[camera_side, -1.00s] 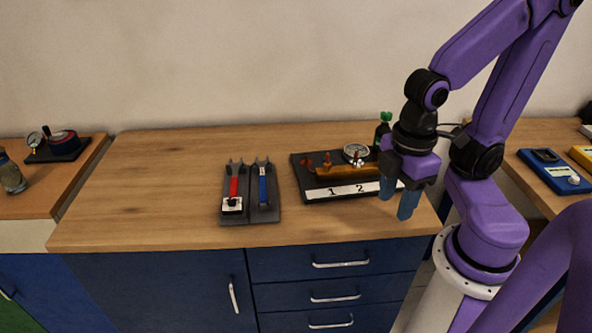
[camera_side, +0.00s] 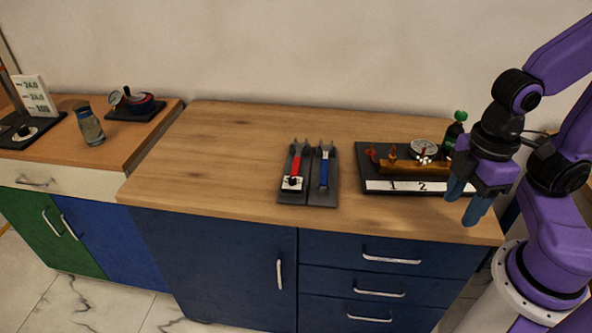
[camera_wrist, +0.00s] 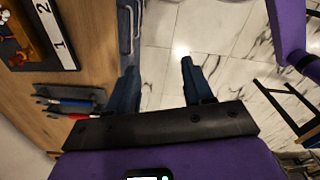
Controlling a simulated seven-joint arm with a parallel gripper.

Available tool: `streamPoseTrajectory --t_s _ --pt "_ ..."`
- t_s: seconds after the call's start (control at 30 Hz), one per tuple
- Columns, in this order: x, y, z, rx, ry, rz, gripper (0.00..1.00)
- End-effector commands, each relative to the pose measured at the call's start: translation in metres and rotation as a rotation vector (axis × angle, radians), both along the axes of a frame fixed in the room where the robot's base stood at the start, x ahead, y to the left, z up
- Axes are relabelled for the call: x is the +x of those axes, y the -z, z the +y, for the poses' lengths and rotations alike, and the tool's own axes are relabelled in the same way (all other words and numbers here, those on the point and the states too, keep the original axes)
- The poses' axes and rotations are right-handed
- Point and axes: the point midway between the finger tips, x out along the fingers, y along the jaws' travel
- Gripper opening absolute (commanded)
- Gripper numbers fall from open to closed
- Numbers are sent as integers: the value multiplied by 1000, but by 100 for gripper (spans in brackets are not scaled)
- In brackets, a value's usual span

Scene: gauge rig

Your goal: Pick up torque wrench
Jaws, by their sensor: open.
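A dark rack (camera_side: 309,198) on the wooden bench holds two wrench-like tools side by side. One has a red handle (camera_side: 296,165) with a white-and-black part at its near end. The other has a blue handle (camera_side: 324,172). I cannot tell which is the torque wrench. My gripper (camera_side: 464,206) is open and empty, right of the rack near the bench's front right corner. In the wrist view, floor shows between its fingers (camera_wrist: 158,72).
A black board (camera_side: 372,172) with a gauge (camera_side: 424,149), brass-coloured block and labels 1 and 2 sits between rack and gripper. A green-topped bottle (camera_side: 455,130) stands behind it. The bench's left part is clear. A glass jar (camera_side: 90,128) stands on the left bench.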

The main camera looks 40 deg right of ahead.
Motion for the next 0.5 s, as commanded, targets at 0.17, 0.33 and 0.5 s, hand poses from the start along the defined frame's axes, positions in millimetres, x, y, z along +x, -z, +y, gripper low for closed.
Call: streamPoseTrajectory --t_s 0.17,0.33,0.5 --pt "1 0 1 0 -3 0 51" --pt "22 -8 16 -3 -73 -2 51" --pt "73 -21 47 -11 -243 -6 51"
